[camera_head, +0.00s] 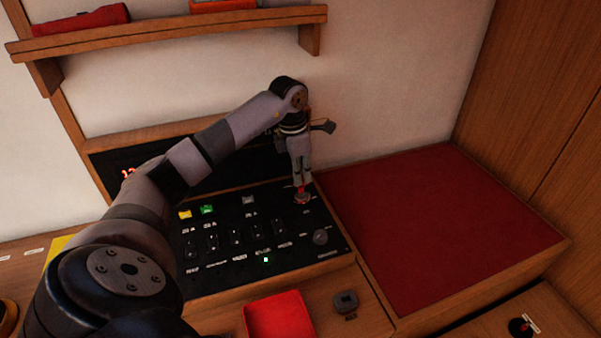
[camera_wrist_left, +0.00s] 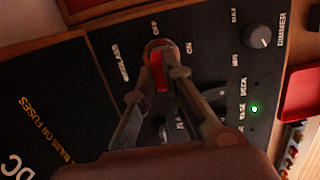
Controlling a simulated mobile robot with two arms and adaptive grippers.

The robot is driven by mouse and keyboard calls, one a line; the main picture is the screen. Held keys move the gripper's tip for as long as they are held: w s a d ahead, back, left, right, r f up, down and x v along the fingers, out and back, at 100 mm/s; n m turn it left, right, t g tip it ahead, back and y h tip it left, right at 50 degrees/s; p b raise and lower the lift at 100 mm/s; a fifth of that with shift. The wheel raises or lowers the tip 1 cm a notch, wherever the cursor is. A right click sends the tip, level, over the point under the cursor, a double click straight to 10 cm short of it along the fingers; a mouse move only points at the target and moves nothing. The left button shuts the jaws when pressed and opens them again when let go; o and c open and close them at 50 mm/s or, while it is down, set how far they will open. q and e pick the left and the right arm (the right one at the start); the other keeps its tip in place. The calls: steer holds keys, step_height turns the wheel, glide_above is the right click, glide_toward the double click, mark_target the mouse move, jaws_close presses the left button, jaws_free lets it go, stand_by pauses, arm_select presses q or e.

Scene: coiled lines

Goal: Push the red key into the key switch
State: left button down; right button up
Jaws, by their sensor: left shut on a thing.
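The red key (camera_head: 302,184) is upright between the fingertips of my left gripper (camera_head: 302,176), at the upper right of the black switch panel (camera_head: 222,262). In the left wrist view the red key (camera_wrist_left: 158,72) sits between the fingers of the gripper (camera_wrist_left: 160,78), which is shut on it. The key switch (camera_head: 303,198) is a round fitting directly under the key. It also shows in the left wrist view (camera_wrist_left: 158,46), partly hidden by the key. The key's lower end meets or nearly meets the switch; how deep it sits I cannot tell. My right gripper is not in view.
A dimmer knob (camera_head: 320,237) and several rocker switches (camera_head: 235,235) are on the panel. A red cushioned surface (camera_head: 430,225) lies to the right. A red tray (camera_head: 279,316) is in front of the panel. A wooden shelf (camera_head: 170,36) runs above on the wall.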

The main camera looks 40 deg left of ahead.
arm_select(q)
steer(key=shift+f, duration=0.5)
stand_by(0.6)
steer(key=shift+f+b, duration=0.9)
steer(key=shift+f, duration=0.2)
stand_by(1.4)
steer(key=c, duration=1.6)
jaws_free()
steer(key=shift+r, duration=0.1)
steer(key=r, duration=0.4)
steer(key=s+r, duration=0.1)
steer(key=r, duration=0.6)
steer(key=shift+s+a+r, duration=0.15)
steer(key=shift+a+r, duration=0.2)
steer(key=shift+a, duration=0.05)
